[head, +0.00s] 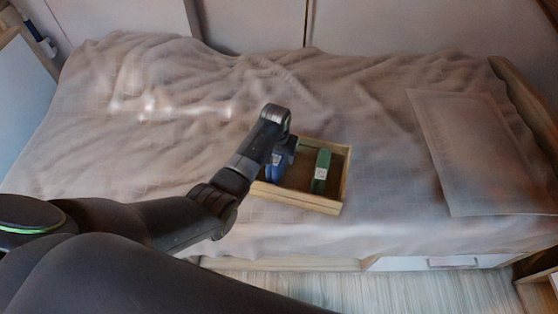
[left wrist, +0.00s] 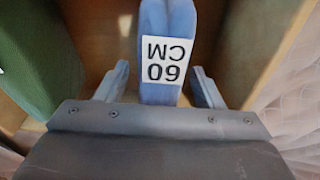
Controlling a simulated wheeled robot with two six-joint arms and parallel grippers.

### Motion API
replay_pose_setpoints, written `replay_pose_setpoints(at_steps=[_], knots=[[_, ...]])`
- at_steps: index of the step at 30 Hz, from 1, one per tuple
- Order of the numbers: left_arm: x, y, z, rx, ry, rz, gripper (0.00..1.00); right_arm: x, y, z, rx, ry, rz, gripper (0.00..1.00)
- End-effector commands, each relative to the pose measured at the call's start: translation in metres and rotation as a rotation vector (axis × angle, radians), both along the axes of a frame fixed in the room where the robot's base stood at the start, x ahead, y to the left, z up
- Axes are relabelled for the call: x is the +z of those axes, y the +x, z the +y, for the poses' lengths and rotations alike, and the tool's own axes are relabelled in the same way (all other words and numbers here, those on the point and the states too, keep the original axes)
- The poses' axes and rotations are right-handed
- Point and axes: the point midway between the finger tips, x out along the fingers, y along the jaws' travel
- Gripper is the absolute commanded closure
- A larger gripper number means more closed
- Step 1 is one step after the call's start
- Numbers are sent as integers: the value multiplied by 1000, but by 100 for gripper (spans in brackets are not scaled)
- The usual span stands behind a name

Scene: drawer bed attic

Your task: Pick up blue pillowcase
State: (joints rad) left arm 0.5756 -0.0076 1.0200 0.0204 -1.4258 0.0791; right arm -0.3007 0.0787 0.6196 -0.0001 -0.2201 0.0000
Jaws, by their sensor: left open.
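The blue pillowcase (head: 274,168) is a folded blue bundle in the left part of a wooden box on the bed. In the left wrist view the blue pillowcase (left wrist: 168,25) carries a white label reading "60 CM", upside down. My left gripper (head: 281,158) is over the left part of the box. In the left wrist view its two fingers (left wrist: 165,88) are apart, one on each side of the blue pillowcase, with gaps visible beside it. My arm hides part of the pillowcase in the head view. My right gripper is not in view.
The wooden box (head: 290,196) also holds a green folded item (head: 321,171) with a label, right of the blue one. The bed (head: 150,120) has a wrinkled beige cover. A flat pillow (head: 481,150) lies at the right. The box walls stand close around the gripper.

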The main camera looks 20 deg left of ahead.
Motion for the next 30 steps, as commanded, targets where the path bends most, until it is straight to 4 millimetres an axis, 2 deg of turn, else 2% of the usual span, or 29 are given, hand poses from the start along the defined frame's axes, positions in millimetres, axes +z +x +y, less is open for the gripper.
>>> replay_pose_setpoints(at_steps=[6, 7, 18, 26, 30], knots=[[-1, 0, 0, 0, 0, 0, 38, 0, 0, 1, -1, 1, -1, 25], [-1, 0, 0, 0, 0, 0, 41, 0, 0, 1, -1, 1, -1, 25], [-1, 0, 0, 0, 0, 0, 89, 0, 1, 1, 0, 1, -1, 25], [1, 0, 0, 0, 0, -1, 89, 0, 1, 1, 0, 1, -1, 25], [9, 1, 0, 0, 0, -2, 89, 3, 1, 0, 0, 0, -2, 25]])
